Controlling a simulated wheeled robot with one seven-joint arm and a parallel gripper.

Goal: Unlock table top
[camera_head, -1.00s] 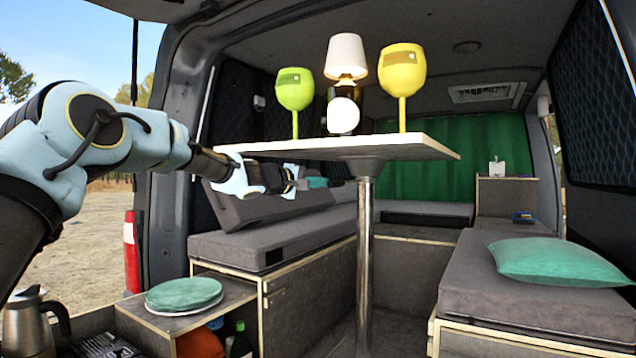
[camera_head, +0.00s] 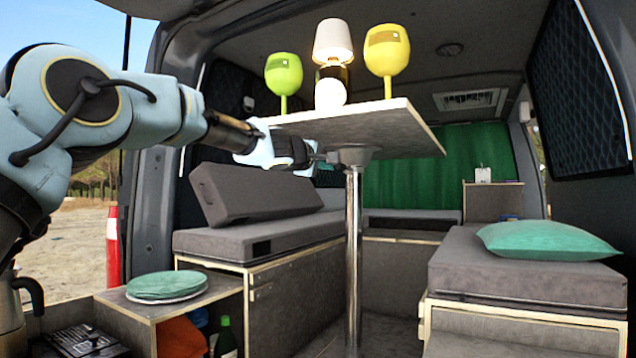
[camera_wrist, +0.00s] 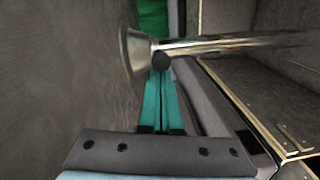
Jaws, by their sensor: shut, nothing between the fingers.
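The grey table top (camera_head: 390,128) stands on a single shiny metal pole (camera_head: 353,250) with a flared collar (camera_head: 352,156) under it. In the wrist view the table's underside (camera_wrist: 60,75) fills the left, and the pole (camera_wrist: 235,43) runs right from the collar (camera_wrist: 135,55). A round black knob (camera_wrist: 161,61) sits at the collar, just beyond my teal fingertips. My gripper (camera_wrist: 160,75) is shut and empty; whether it touches the knob I cannot tell. In the head view my gripper (camera_head: 326,157) is under the table, left of the collar.
A green glass (camera_head: 283,78), a lit lamp (camera_head: 332,45) and a yellow glass (camera_head: 387,52) stand on the table. A grey bench (camera_head: 262,238) is at left, a cushioned seat (camera_head: 500,275) at right. Plates (camera_head: 168,286) lie on the left shelf.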

